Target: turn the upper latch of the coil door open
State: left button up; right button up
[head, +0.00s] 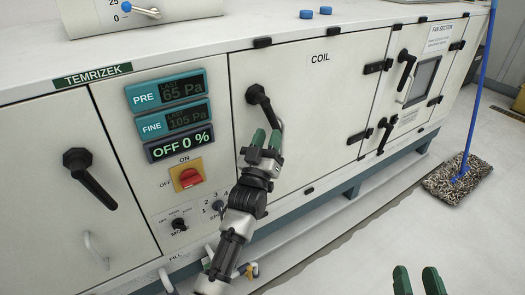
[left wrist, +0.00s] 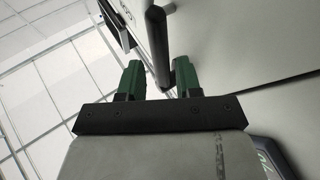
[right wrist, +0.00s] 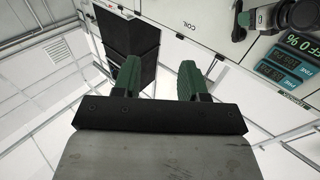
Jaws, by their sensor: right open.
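The coil door (head: 315,110) is closed, with a COIL label near its top. Its upper latch (head: 257,96) is a black lever at the door's left side, slanting down to the right. My left gripper (head: 265,142) is at the lever's lower end. In the left wrist view the black lever (left wrist: 157,40) stands between the two green fingers, closer to the right one; a gap shows on the left, so the gripper looks open. Whether the right finger touches is unclear. My right gripper (head: 417,281) is open and empty, low at the right, away from the cabinet.
Other black latches sit on the left door (head: 92,182) and the fan section door (head: 407,66). A red switch (head: 187,177) and displays are left of the coil door. A mop (head: 460,178) stands at the right. Floor in front is clear.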

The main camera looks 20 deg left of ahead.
pick_arm(q)
jog(key=v, duration=0.6)
jog(key=shift+p, duration=0.35)
pick_arm(e)
jog(key=f+g, duration=0.1)
jog(key=f, duration=0.1)
jog(key=f+g+h, duration=0.1)
jog(key=shift+s+d+g, duration=0.25)
jog(key=shift+d+g, duration=0.05)
jog(key=shift+d, duration=0.05)
